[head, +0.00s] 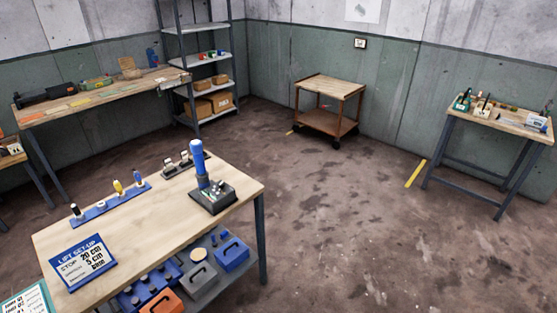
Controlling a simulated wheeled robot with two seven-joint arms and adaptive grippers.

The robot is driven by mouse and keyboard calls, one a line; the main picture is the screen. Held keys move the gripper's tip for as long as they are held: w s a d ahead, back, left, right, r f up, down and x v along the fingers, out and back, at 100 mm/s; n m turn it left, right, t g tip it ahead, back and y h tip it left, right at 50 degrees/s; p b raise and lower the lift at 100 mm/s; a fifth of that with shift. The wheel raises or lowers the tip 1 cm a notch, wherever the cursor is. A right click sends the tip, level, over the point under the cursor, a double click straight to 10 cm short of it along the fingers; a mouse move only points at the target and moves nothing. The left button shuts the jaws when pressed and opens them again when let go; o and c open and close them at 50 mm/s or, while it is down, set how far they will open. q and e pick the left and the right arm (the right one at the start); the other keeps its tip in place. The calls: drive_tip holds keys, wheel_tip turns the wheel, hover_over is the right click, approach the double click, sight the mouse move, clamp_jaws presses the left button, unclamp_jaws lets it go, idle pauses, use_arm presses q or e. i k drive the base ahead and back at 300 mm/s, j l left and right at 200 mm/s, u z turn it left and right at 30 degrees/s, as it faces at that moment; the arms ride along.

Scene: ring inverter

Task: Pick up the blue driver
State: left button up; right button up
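On the near wooden table, a blue rack (110,203) holds a short row of upright driver-like tools. One has a blue handle (136,175), at the right end of the row. A yellow-handled one (118,187) stands in the middle, and a black-and-white one (76,211) at the left end. A larger blue cylinder (197,157) stands upright on a dark base (212,196) near the table's right corner. I cannot tell for certain which blue item is the driver. Neither of my grippers is in view.
The near table (150,235) also bears a blue-and-white sign (83,262) and a dark holder (186,165). Blue and orange boxes sit beneath it. A workbench (100,97), shelf unit (205,60), cart (328,86) and right-hand table (497,117) stand farther off. The middle floor is clear.

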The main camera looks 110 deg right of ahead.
sight(196, 147)
drive_tip(key=z, duration=3)
drive_tip(key=i+l+u, duration=0.1)
drive_tip(key=i+l, duration=0.35)
drive_tip(key=l, duration=0.3)
drive_tip(key=i+l+u, duration=0.15)
drive_tip(key=l, duration=0.25)
drive_tip(key=i+l+u, duration=0.1)
drive_tip(key=i+l, duration=0.2)
drive_tip(key=l, duration=0.15)
